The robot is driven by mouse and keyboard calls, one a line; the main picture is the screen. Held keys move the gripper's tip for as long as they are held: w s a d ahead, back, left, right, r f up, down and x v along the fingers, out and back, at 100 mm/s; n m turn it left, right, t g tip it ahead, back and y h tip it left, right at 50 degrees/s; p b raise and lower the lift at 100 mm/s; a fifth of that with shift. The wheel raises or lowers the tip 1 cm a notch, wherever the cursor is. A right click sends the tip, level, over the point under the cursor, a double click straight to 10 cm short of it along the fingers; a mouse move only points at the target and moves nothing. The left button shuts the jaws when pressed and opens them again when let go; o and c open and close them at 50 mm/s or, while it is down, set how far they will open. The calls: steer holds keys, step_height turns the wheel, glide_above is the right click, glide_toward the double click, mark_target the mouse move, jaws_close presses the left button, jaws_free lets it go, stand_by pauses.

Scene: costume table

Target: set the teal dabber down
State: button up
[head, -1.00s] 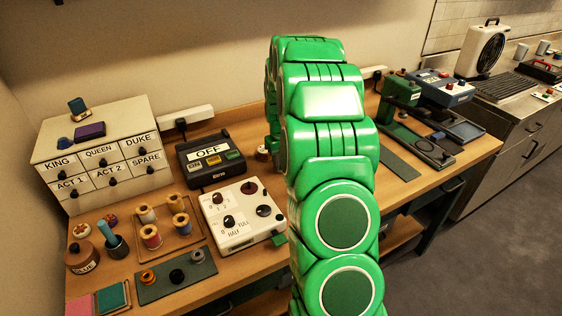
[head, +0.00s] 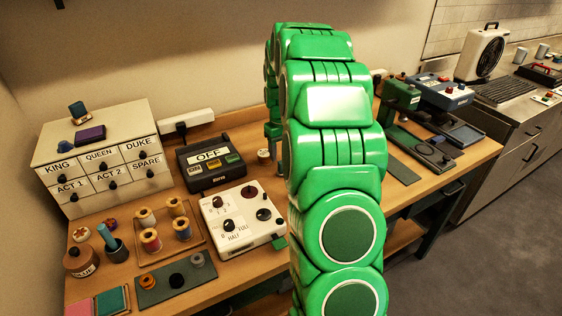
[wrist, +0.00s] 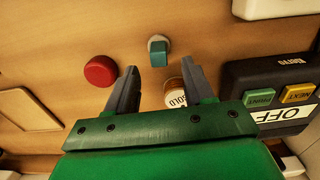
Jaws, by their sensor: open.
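In the wrist view, the teal dabber (wrist: 160,52) shows as a teal block over a pale round part on the wooden table. It lies just beyond the fingertips, in line with the gap between them. My gripper (wrist: 161,70) is open, with its two grey fingers apart and nothing visible held between them. I cannot tell whether the dabber rests on the table or on the pale part. In the head view my green arm covers that spot, so I cannot make out the dabber there.
A red round object (wrist: 100,70) stands left of the fingers, and a small jar marked GOLD (wrist: 178,96) is close by the right finger. The OFF box (head: 210,160) and the white dial box (head: 240,220) stand left of my arm.

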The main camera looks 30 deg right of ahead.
mark_target(281, 162)
step_height(281, 162, up, 6)
stand_by(0.4)
steer(key=s+a+r, duration=0.2)
steer(key=s+a, duration=0.4)
steer(key=s, duration=0.4)
steer(key=s+a+r+g, duration=0.1)
steer(key=s+a+r, duration=0.2)
steer(key=s+a, duration=0.4)
steer(key=s+a+r, duration=0.2)
steer(key=s+a, duration=0.5)
steer(key=s, duration=0.6)
steer(key=shift+a+r, duration=0.15)
steer(key=shift+r, duration=0.15)
steer(key=shift+g, duration=0.4)
steer(key=s, duration=0.4)
steer(key=s+a+f, duration=0.1)
steer(key=s, duration=0.3)
steer(key=s+a+f, duration=0.1)
steer(key=s, duration=0.4)
steer(key=shift+s+a+f, duration=0.1)
steer(key=shift+a+f, duration=0.05)
steer(key=shift+a, duration=0.1)
